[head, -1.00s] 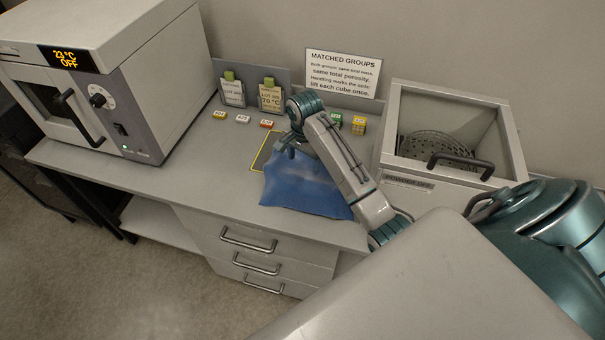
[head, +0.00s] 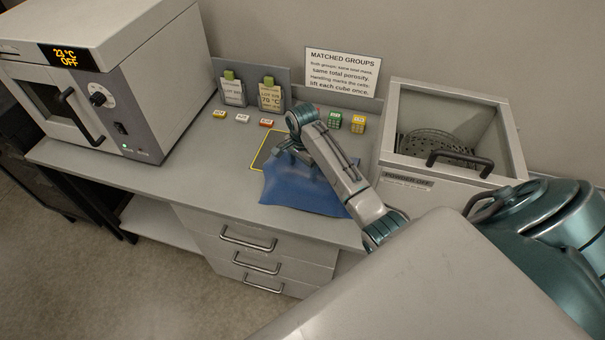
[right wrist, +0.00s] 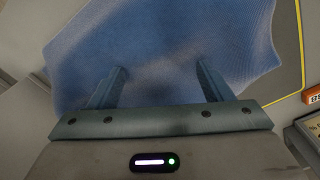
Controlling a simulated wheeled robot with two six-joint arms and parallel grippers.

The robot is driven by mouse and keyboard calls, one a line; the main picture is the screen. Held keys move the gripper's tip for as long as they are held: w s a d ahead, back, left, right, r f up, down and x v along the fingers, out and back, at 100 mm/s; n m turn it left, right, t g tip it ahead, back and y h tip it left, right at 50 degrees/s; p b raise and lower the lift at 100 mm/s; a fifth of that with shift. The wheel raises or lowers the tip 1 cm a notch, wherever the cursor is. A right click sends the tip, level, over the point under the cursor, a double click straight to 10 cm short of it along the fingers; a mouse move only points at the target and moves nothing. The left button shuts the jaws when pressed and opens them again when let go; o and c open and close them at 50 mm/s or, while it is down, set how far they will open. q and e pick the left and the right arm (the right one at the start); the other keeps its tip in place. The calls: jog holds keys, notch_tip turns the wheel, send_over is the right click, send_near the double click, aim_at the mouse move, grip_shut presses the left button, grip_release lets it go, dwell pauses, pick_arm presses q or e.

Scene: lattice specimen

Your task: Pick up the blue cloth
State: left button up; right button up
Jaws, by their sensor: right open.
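The blue cloth (head: 300,194) lies on the grey bench top, spread out and reaching the front edge, with its far part over a dark mat outlined in yellow (head: 262,152). My right gripper (head: 284,158) is at the cloth's far left part, and its arm hides part of the cloth. In the right wrist view the cloth (right wrist: 165,45) fills most of the upper picture. My right gripper (right wrist: 161,82) is open there, its two fingers apart with cloth seen between and beyond them. I cannot tell whether the fingertips touch it. My left gripper is not in view.
An oven (head: 110,80) stands at the left of the bench. Small labelled blocks (head: 242,118) and two tagged holders (head: 250,85) are along the back. Green (head: 335,121) and yellow (head: 358,123) cubes sit right of the arm.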

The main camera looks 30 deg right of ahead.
aim_at(302, 180)
jog(key=shift+f, duration=0.55)
jog(key=shift+f, duration=0.1)
jog(key=shift+f+b, duration=0.6)
jog(key=shift+f, duration=0.75)
jog(key=shift+r, duration=0.1)
grip_shut()
notch_tip(302, 180, up, 4)
jog(key=p, duration=0.3)
jog(key=shift+f, duration=0.2)
jog(key=shift+w+r+b, duration=0.1)
jog(key=shift+r+b, duration=0.3)
jog(key=shift+b, duration=0.1)
notch_tip(302, 180, up, 8)
jog(key=shift+f, duration=0.15)
